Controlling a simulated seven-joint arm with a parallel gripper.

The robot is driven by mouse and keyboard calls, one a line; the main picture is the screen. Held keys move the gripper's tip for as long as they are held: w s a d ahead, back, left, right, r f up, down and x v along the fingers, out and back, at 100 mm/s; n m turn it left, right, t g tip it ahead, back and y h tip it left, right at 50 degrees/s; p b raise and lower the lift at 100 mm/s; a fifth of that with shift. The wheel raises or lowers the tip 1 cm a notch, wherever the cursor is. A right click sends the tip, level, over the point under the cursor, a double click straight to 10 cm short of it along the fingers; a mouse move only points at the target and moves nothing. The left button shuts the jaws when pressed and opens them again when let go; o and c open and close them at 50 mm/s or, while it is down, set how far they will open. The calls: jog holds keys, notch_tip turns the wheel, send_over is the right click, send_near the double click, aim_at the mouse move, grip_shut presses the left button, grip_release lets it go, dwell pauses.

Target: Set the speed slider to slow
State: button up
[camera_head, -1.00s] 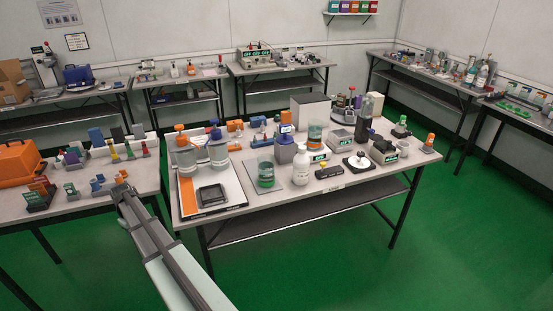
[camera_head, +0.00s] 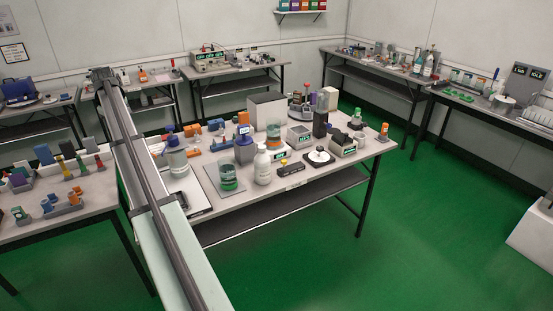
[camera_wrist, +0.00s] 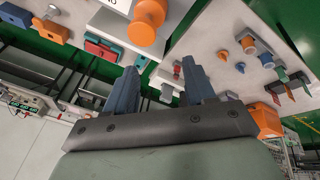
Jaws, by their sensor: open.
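My gripper shows in the wrist view (camera_wrist: 160,82) with its two fingers apart and nothing between them. In the head view my arm reaches up the left side, and its far end (camera_head: 103,73) is small, well apart from the things on the middle table (camera_head: 215,202). I cannot make out a speed slider or its setting in either view. A small dark handheld device (camera_head: 291,170) with a yellow part lies near that table's front edge.
A white bottle (camera_head: 262,167), a jar with green liquid (camera_head: 228,178) and a dark round-based device (camera_head: 319,157) crowd the middle table. My arm hides part of its left end. Another table (camera_head: 25,232) stands left. Green floor (camera_head: 430,225) is open to the right.

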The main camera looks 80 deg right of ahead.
jog(key=shift+y, duration=0.5)
jog(key=s+d+f, duration=0.1)
jog(key=s+d, duration=0.3)
jog(key=s+d+f, duration=0.1)
jog(key=s+d, duration=0.3)
jog(key=s, duration=0.1)
jog(key=s+d+f, duration=0.1)
jog(key=s+d, duration=0.3)
jog(key=s, duration=0.1)
jog(key=shift+s+d, duration=0.2)
jog(key=shift+s, duration=0.05)
jog(key=n+t+y, duration=0.1)
jog(key=y, duration=0.1)
send_over(285, 160)
jog(key=s, duration=0.6)
notch_tip(285, 160, down, 7)
jog(key=x, duration=1.4)
jog(key=shift+w+r, duration=0.1)
jog(key=shift+w, duration=0.3)
grip_shut()
